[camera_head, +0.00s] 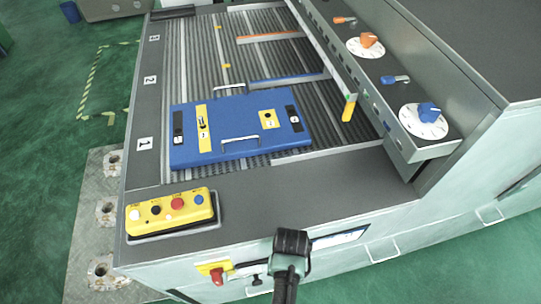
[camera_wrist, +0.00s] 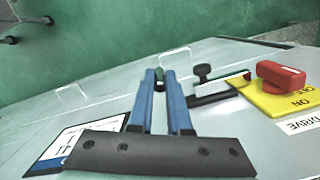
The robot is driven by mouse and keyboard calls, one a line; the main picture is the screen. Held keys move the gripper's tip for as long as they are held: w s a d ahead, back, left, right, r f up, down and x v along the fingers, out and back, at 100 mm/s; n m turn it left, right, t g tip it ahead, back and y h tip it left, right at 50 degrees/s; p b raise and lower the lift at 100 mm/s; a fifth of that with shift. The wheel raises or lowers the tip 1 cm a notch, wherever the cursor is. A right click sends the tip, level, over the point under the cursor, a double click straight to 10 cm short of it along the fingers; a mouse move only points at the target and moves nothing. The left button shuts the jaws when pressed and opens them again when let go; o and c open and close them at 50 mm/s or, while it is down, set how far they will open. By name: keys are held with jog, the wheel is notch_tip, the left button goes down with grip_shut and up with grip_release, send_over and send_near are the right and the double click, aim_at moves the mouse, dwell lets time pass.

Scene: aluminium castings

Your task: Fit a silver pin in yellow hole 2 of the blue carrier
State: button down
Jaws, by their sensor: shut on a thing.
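The blue carrier (camera_head: 235,143) lies flat on the ribbed bed of the machine, a wire handle at its front edge. Its right yellow plate (camera_head: 267,119) shows a dark hole. Its left yellow strip (camera_head: 203,139) bears a small dark and silver detail; I cannot tell whether it is a pin. In the wrist view, my gripper (camera_wrist: 159,80) has its blue fingers closed on a small dark green thing (camera_wrist: 159,76), mostly hidden between them, in front of the machine's front panel. I cannot tell whether it is a silver pin. My gripper is well away from the carrier.
A yellow button box (camera_head: 170,212) sits at the front left of the machine. The red drive switch (camera_wrist: 280,74) and a black knob (camera_wrist: 203,71) are close on the front panel. A grey dial panel (camera_head: 400,125) borders the bed on the right.

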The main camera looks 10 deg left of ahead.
jog(key=r+p, duration=0.2)
jog(key=r, duration=0.1)
jog(key=r+p, duration=0.2)
jog(key=r, duration=0.1)
jog(key=shift+w+d+r, duration=0.2)
jog(key=shift+r, duration=0.1)
jog(key=shift+w+f, duration=0.2)
jog(key=shift+w, duration=0.25)
jog(key=shift+s, duration=0.2)
jog(key=shift+a, duration=0.1)
